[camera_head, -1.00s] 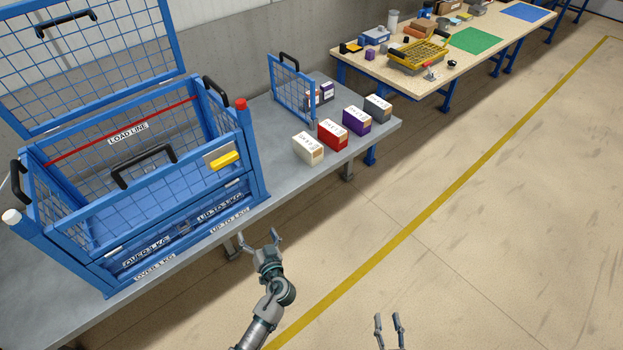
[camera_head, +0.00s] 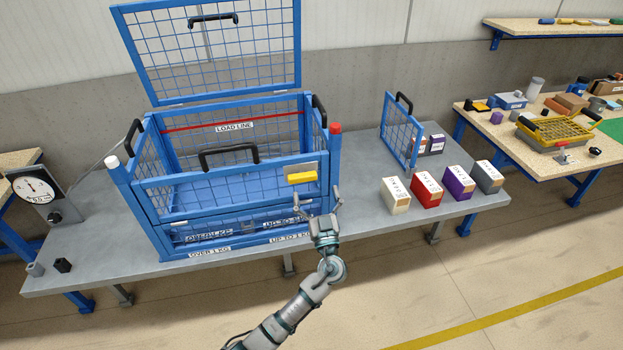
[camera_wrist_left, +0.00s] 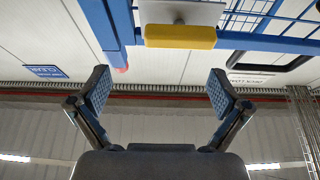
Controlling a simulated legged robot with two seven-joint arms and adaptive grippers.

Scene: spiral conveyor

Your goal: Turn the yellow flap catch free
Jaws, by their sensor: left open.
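The yellow flap catch (camera_head: 302,177) lies flat and horizontal on a grey plate at the upper right of the front of the blue mesh cage (camera_head: 190,208). In the left wrist view the catch (camera_wrist_left: 180,37) is a yellow bar at the top, beyond the fingertips. My left gripper (camera_head: 317,200) is open and empty in front of the cage, just below the catch in the head view. Its two padded fingers (camera_wrist_left: 160,95) stand wide apart with nothing between them. My right gripper is out of view.
A red-capped post (camera_head: 335,128) stands just right of the catch. A black handle (camera_head: 228,154) is on the cage front, and the mesh lid (camera_head: 215,55) stands raised. Several boxes, including a red one (camera_head: 427,188), stand right on the grey table (camera_head: 350,210).

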